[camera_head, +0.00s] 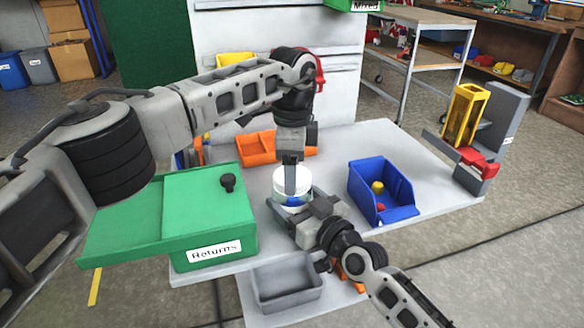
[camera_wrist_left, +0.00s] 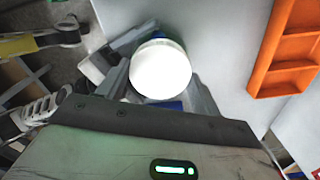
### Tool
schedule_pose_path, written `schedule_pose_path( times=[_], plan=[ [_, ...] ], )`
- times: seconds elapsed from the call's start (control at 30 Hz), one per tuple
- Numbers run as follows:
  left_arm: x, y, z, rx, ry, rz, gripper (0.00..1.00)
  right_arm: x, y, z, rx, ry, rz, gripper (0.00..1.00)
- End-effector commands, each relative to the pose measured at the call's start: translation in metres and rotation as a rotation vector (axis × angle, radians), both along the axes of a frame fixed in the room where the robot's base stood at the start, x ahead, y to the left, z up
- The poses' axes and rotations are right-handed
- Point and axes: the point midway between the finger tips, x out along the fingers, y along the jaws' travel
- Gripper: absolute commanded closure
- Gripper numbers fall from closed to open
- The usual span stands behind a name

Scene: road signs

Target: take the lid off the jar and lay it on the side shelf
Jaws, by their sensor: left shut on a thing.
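The round white lid (camera_head: 279,184) sits at the jar near the middle of the table, and it shows bright white in the left wrist view (camera_wrist_left: 160,70). The jar (camera_head: 293,202) below it shows only as a strip of white and blue. I cannot tell whether lid and jar touch. My left gripper (camera_head: 291,190) points down from above and is shut on the lid. My right gripper (camera_head: 292,208) reaches in from the lower right, its fingers on either side of the jar; whether they press on it is unclear. I cannot tell which surface is the side shelf.
A green box labelled Returns (camera_head: 212,215), with a black knob and a flat green ledge (camera_head: 115,240), stands left of the jar. An orange tray (camera_head: 256,148) lies behind. A blue bin (camera_head: 384,193) stands right. A grey bin (camera_head: 287,284) sits below the front edge.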

Motion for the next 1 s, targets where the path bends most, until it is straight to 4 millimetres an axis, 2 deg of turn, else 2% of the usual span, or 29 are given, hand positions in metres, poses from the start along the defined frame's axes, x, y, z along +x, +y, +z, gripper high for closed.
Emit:
schedule_pose_path(
  times=[0.47,1.0],
  plan=[
    [0.000,0.000,0.002,0.001,-0.001,-0.003,0.63,0.000,0.000,-0.001,-0.001,0.002,0.001,0.91],
    [0.000,0.000,0.020,0.000,-0.002,-0.003,0.63,-0.001,0.000,-0.001,0.000,0.002,0.001,0.91]
  ],
)
